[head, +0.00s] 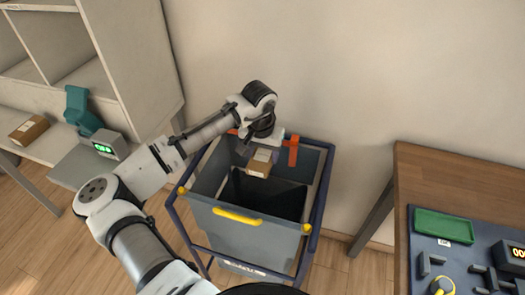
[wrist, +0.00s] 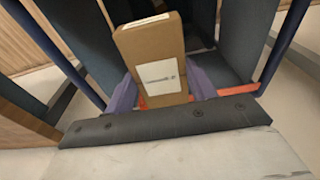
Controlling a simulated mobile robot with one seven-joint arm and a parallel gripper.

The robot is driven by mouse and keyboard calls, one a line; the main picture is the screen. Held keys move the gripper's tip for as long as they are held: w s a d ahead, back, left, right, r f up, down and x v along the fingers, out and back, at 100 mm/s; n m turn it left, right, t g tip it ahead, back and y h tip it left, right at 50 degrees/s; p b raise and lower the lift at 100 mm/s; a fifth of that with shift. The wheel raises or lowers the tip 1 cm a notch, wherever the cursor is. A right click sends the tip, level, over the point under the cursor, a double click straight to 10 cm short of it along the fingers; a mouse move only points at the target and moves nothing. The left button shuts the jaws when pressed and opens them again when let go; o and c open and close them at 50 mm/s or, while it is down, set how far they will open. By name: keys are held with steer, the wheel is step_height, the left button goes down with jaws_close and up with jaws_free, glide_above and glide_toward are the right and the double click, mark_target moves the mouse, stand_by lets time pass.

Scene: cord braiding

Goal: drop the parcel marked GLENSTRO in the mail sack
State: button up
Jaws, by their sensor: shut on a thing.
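My gripper (wrist: 160,92) is shut on a brown cardboard parcel (wrist: 152,50), which shows between its two purple-grey fingers in the wrist view. The parcel has a white label with dark print too small to read. In the head view the held parcel (head: 261,161) hangs over the opening of the mail sack (head: 238,235), a grey bin-like container in a blue frame with a yellow handle. The parcel is at the far side of the opening, and the sack's dark inside lies below it.
Another brown parcel (head: 28,130) lies on the left bench near a scale with a green display (head: 104,148). A wooden table (head: 455,175) at the right holds a green tray (head: 444,226) and several tools. The wall is close behind the sack.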

mark_target(261, 160)
steer(key=shift+f, duration=0.45)
steer(key=o, duration=1.1)
steer(key=shift+c, duration=0.2)
steer(key=shift+r, duration=0.1)
step_height(261, 160, up, 14)
steer(key=s+b, duration=0.1)
steer(key=b, duration=0.1)
steer(key=shift+s+a, duration=0.3)
